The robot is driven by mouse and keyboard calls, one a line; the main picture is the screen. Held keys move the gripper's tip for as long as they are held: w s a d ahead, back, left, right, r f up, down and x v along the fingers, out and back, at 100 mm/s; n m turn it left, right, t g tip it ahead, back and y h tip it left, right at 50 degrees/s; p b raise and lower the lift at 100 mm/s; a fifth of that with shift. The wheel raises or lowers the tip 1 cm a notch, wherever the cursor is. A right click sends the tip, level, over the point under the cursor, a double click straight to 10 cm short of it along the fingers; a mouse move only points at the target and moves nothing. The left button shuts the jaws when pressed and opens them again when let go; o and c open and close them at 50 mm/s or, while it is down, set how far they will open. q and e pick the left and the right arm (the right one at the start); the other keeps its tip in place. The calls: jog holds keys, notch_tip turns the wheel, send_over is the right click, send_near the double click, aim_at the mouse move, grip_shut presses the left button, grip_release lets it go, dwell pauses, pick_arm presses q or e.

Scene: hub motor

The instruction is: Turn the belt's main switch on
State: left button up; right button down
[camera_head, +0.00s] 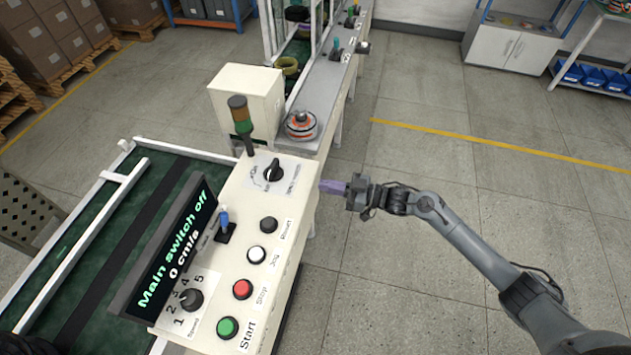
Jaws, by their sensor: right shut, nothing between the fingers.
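The cream control panel (240,195) stands left of centre. Its display (170,250) reads "Main switch off" and "0 cm/s". A black rotary knob (273,170) on a white plate is at the panel's far end; its small lettering is not readable here. A blue-handled lever (224,220) stands left of the push buttons. My right gripper (328,186), with purple fingers, is shut and empty. In the picture it is just right of the panel's edge and the rotary knob, apart from the knob. My left gripper is not in view.
The panel also has a green Start button (228,327), a red Stop button (242,289), a white Jog button (257,255), a dark Reset button (268,225) and a speed dial (191,299). A signal lamp (240,116) rises behind the knob. Floor at right is clear.

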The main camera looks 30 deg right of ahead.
aim_at(273, 173)
jog(key=x, duration=1.2)
jog(key=shift+b, duration=0.4)
jog(key=shift+w+a, duration=0.3)
jog(key=shift+a+r+h+p, duration=0.1)
jog(key=shift+h+p, duration=0.2)
jog(key=shift+p, duration=0.1)
jog(key=m+t+h+p, duration=0.2)
jog(key=p, duration=0.1)
jog(key=shift+s+a+r, duration=0.1)
jog(key=shift+s+a, duration=0.05)
jog(key=shift+a, duration=0.2)
jog(key=shift+m+t+h+p, duration=0.4)
jog(key=shift+m+h, duration=0.1)
jog(key=shift+h, duration=0.1)
jog(key=shift+d, duration=0.1)
jog(key=shift+f, duration=0.2)
